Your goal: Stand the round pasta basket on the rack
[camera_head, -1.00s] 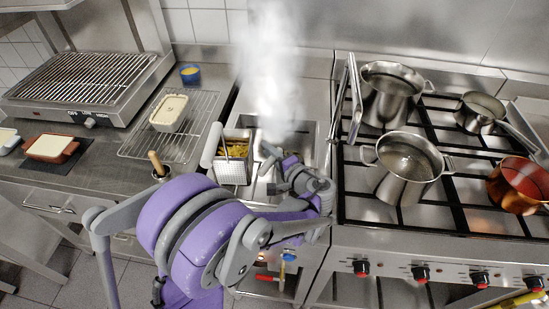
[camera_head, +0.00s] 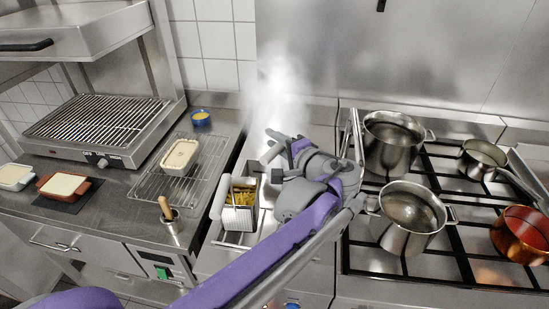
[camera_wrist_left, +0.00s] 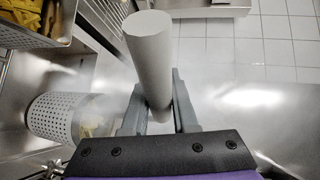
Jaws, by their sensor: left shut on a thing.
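My left gripper (camera_head: 274,150) is over the steaming basin between counter and stove. In the left wrist view its fingers (camera_wrist_left: 158,108) are shut on a light grey cylindrical handle (camera_wrist_left: 150,45). A round perforated metal basket (camera_wrist_left: 52,117) with yellow pasta lies tilted in that view, left of the fingers. Its join to the handle is hidden. In the head view the arm and steam hide the round basket. The wire rack (camera_head: 148,190) lies on the left counter, with a pale rectangular dish (camera_head: 180,157) on it. My right gripper is out of view.
A square pasta basket (camera_head: 240,217) stands in the basin's front left, beside my gripper. A wooden-handled tool (camera_head: 166,208) stands in a holder before the rack. A blue bowl (camera_head: 201,118) is behind the rack. Pots (camera_head: 408,215) stand on the stove at right.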

